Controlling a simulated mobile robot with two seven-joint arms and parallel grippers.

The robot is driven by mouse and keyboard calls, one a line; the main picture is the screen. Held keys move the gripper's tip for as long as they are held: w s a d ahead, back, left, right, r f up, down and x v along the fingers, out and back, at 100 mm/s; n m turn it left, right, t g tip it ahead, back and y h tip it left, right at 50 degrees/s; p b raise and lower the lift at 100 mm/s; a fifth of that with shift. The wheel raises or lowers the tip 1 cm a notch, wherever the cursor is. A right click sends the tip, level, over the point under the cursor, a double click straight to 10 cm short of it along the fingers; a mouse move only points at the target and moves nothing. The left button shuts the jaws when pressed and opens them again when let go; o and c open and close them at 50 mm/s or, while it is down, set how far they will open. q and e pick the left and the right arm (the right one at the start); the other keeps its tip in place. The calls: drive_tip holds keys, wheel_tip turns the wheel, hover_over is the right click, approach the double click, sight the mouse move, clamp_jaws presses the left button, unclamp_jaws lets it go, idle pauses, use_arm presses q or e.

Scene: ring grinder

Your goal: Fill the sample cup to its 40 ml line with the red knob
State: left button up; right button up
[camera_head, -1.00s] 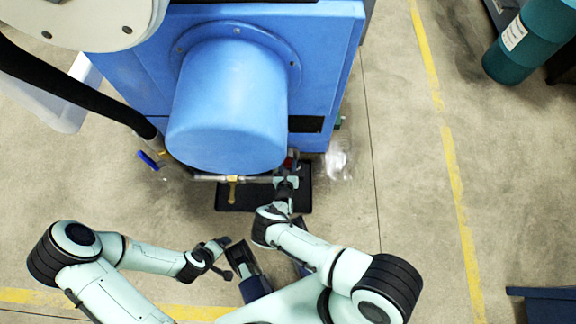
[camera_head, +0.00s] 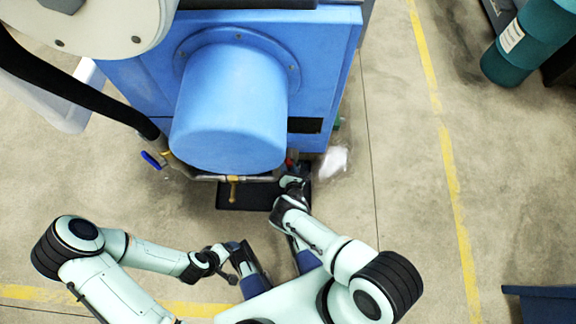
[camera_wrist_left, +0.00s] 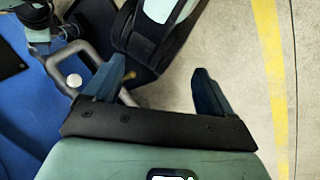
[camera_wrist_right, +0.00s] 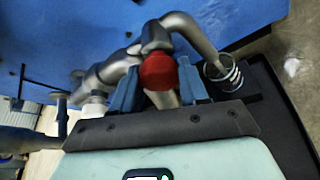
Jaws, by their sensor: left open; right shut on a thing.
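The red knob (camera_wrist_right: 158,72) sits on the grey pipework in the right wrist view, between the fingers of my right gripper (camera_wrist_right: 160,88), which is shut on it. In the head view, my right gripper (camera_head: 291,184) is at the lower right of the blue machine, and a bit of the red knob (camera_head: 291,163) shows. A clear cup with ring marks (camera_wrist_right: 223,76) stands below the end of a bent grey pipe, right of the knob. I cannot read its level. My left gripper (camera_wrist_left: 156,88) is open and empty, away from the pipework.
A black mat (camera_head: 240,199) lies under the pipework. A brass handle (camera_head: 233,186) and a blue valve handle (camera_head: 151,160) are left of the knob. The large blue machine (camera_head: 230,105) fills the back.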

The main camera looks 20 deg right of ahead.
use_arm(q)
drive_tip(key=shift+w+a+f+b, duration=0.2)
drive_tip(key=shift+w+f+b, duration=0.1)
drive_tip(key=shift+w, duration=0.1)
drive_tip(key=shift+w+a+f+b, duration=0.15)
drive_tip(key=shift+w+a+f, duration=0.1)
drive_tip(key=shift+w, duration=0.15)
use_arm(e)
drive_tip(key=shift+w+d+r+m+t+y, duration=0.15)
drive_tip(key=shift+m+t+y, duration=0.2)
drive_tip(key=shift+m, duration=0.45)
drive_tip(key=shift+w+d+r+m+t+y, duration=0.15)
drive_tip(key=shift+m+t, duration=0.3)
drive_tip(key=shift+m, duration=0.35)
use_arm(q)
drive_tip(key=shift+t, duration=0.3)
use_arm(e)
drive_tip(key=shift+s, duration=0.1)
drive_tip(key=o, duration=1)
drive_tip(key=shift+f, duration=0.1)
use_arm(q)
drive_tip(key=shift+d, duration=0.1)
use_arm(e)
drive_tip(key=shift+o, duration=0.3)
drive_tip(key=shift+f, duration=0.1)
drive_tip(key=shift+s+a, duration=0.2)
